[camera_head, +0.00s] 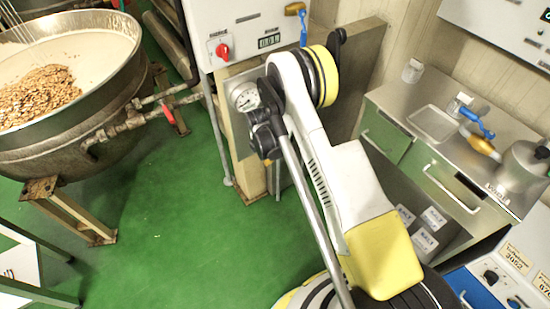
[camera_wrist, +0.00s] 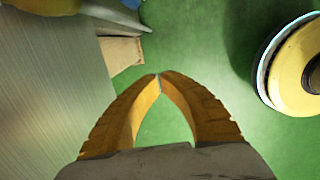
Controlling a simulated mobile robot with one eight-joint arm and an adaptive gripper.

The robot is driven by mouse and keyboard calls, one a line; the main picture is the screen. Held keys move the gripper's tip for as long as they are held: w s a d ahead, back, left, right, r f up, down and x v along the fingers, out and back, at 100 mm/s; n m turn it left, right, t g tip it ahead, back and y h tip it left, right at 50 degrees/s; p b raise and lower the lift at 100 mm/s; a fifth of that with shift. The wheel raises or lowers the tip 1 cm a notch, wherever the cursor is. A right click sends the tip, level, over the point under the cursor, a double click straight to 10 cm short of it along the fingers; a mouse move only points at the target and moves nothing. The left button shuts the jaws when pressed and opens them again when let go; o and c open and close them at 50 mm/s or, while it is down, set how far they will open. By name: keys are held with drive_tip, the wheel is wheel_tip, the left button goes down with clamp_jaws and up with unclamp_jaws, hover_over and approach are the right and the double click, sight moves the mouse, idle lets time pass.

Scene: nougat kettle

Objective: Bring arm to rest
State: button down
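My gripper (camera_wrist: 159,78) shows in the wrist view with its two yellow-orange fingers meeting at the tips. Nothing is visible between them, and the green floor shows through the gap below the tips. My arm (camera_head: 318,150), white with yellow parts, stands folded upward in the middle of the head view, above the green floor. I cannot make out the gripper fingers in the head view.
A large metal kettle (camera_head: 95,135) with nuts (camera_head: 38,92) stands at left. A white control box (camera_head: 235,35) is behind my arm. A steel counter (camera_head: 400,98) with a kettle-like pot (camera_head: 522,167) is at right. The green floor (camera_head: 170,225) between is clear.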

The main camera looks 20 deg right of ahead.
drive_tip(key=shift+s+a+r+p, duration=0.15)
drive_tip(key=shift+s+a+r, duration=0.05)
drive_tip(key=shift+a+r, duration=0.3)
drive_tip(key=shift+s+a+r+p, duration=0.2)
drive_tip(key=shift+a+r, duration=0.2)
drive_tip(key=shift+r, duration=0.2)
wheel_tip(320, 180, up, 24)
drive_tip(key=s+d+m+t, duration=0.2)
drive_tip(key=s+m, duration=0.1)
drive_tip(key=m, duration=0.4)
drive_tip(key=s+d+r+m+t, duration=0.2)
drive_tip(key=s+r+m, duration=0.4)
drive_tip(key=s+r, duration=0.45)
drive_tip(key=s+r+m, duration=0.1)
drive_tip(key=s+m, duration=0.2)
drive_tip(key=s, duration=0.1)
drive_tip(key=s+d+r+m+t, duration=0.1)
drive_tip(key=s+r+m, duration=0.1)
drive_tip(key=s, duration=0.3)
drive_tip(key=s+r+m+t+y, duration=0.1)
drive_tip(key=s+r+m, duration=0.1)
drive_tip(key=s, duration=0.3)
drive_tip(key=shift+d+r+m, duration=0.15)
drive_tip(key=shift+r+m, duration=0.1)
drive_tip(key=shift+m, duration=0.55)
